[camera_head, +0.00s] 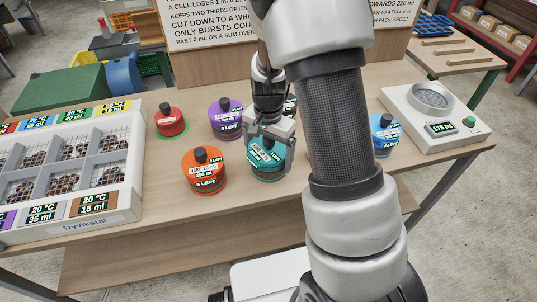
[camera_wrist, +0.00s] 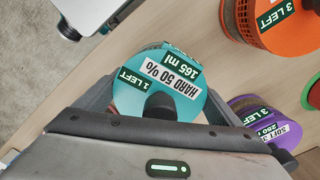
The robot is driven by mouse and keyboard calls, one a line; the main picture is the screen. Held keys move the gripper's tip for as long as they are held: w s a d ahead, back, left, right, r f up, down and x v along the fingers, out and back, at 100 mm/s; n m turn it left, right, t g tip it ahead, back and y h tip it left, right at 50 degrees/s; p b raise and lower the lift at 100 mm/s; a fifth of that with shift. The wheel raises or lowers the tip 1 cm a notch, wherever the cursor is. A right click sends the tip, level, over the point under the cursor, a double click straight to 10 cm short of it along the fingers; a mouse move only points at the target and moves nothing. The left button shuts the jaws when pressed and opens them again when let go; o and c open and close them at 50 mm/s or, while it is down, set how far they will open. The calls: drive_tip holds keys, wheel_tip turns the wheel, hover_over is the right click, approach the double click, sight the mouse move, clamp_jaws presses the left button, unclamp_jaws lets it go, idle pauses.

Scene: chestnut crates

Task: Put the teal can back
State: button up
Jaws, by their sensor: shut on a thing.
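The teal can (camera_head: 266,168) has a dark knob on top. In the wrist view the teal can (camera_wrist: 135,96) carries labels reading "HARD 50 %", "165 ml" and "1 LEFT". My gripper (camera_head: 270,135) comes down from above and is shut on the teal can, with a finger on either side of it. The can looks upright, near the table's middle, just right of the orange can. I cannot tell whether its base touches the table.
An orange can (camera_head: 204,178), a purple can (camera_head: 226,122), a red can (camera_head: 169,123) on a green ring and a blue can (camera_head: 386,140) stand around. A white compartment crate (camera_head: 120,205) is left, a scale (camera_head: 465,132) right. The wooden table's (camera_head: 165,215) front strip is clear.

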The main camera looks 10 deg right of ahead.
drive_tip(key=o, duration=1.5)
drive_tip(key=shift+f, duration=0.1)
wheel_tip(320, 180, up, 12)
drive_tip(key=shift+r+p, duration=0.15)
drive_tip(key=shift+p, duration=0.9)
drive_tip(key=s+r+n+t, duration=0.2)
drive_tip(key=s+r+n, duration=0.1)
drive_tip(key=s+r, duration=0.2)
drive_tip(key=s+r+n+t, duration=0.1)
drive_tip(key=s+r+n, duration=0.2)
drive_tip(key=s+r, duration=0.3)
drive_tip(key=s+r+n+t, duration=0.2)
drive_tip(key=s+r+n, duration=0.1)
drive_tip(key=s+r, duration=0.2)
drive_tip(key=shift+s+r+t, duration=0.15)
drive_tip(key=shift+s+r, duration=0.05)
drive_tip(key=shift+s, duration=0.4)
drive_tip(key=shift+s+r+t, duration=0.15)
drive_tip(key=shift+s+r, duration=0.05)
drive_tip(key=shift+s, duration=0.4)
wheel_tip(320, 180, up, 10)
drive_tip(key=p, duration=0.9)
drive_tip(key=shift+f+p, duration=0.1)
drive_tip(key=shift+p, duration=0.25)
